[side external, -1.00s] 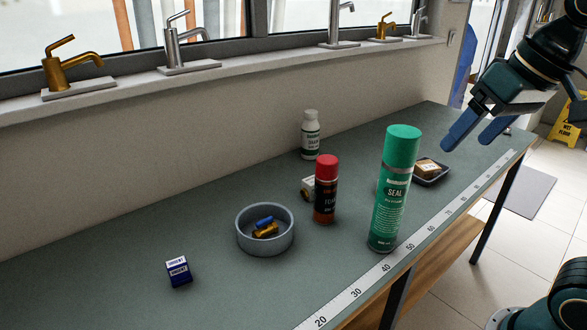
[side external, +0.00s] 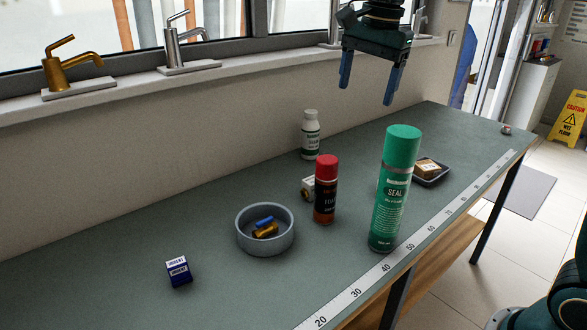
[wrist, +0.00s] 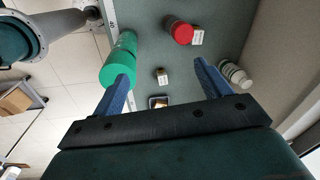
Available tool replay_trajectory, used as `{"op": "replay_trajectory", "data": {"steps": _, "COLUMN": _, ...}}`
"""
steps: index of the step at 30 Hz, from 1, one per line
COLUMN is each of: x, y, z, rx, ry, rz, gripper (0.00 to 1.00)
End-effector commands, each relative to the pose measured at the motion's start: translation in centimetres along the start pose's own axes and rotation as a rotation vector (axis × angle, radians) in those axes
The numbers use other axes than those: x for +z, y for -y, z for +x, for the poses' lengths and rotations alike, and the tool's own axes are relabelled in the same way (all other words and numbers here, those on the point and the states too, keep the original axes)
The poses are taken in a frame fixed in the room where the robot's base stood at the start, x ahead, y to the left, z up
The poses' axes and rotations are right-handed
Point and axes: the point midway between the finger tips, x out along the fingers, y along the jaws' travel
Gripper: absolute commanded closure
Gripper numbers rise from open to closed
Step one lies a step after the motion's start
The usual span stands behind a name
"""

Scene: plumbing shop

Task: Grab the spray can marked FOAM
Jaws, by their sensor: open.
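The spray can marked FOAM (side external: 325,192) is black with a red cap and stands upright on the bench. In the wrist view its red cap (wrist: 181,32) shows near the top, ahead of and between the fingers. My gripper (side external: 367,88) is open and empty, with blue fingers pointing down, high above the bench and farther back than the can. The open fingers also show in the wrist view (wrist: 160,75). A taller green can marked SEAL (side external: 392,195) stands right of the FOAM can; its green cap (wrist: 117,68) lies by the left finger in the wrist view.
A white bottle (side external: 310,136) stands behind the FOAM can, and a small box (side external: 308,188) sits close beside it. A grey bowl (side external: 245,238) holds small fittings. A blue box (side external: 179,271) is at front left. A dark tray (side external: 436,180) holds a brown item.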

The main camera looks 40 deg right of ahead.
Motion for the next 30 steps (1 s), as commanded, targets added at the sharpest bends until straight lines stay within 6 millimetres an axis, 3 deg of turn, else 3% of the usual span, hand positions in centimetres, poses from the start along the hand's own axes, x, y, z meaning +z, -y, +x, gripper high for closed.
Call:
{"op": "replay_trajectory", "data": {"steps": 6, "x": -0.9, "y": 4.0, "z": 2.5, "rx": 0.062, "ry": 0.006, "rz": 0.233, "gripper": 0.24}}
{"op": "replay_trajectory", "data": {"steps": 12, "x": -1.4, "y": 5.9, "z": 4.1, "rx": 0.095, "ry": 0.003, "rz": 0.369, "gripper": 0.24}}
{"op": "replay_trajectory", "data": {"steps": 26, "x": -2.0, "y": 8.2, "z": 6.6, "rx": 0.141, "ry": -0.008, "rz": 0.548, "gripper": 0.24}}
{"op": "replay_trajectory", "data": {"steps": 30, "x": -1.9, "y": 8.0, "z": 7.7, "rx": 0.143, "ry": -0.008, "rz": 0.551, "gripper": 0.24}}
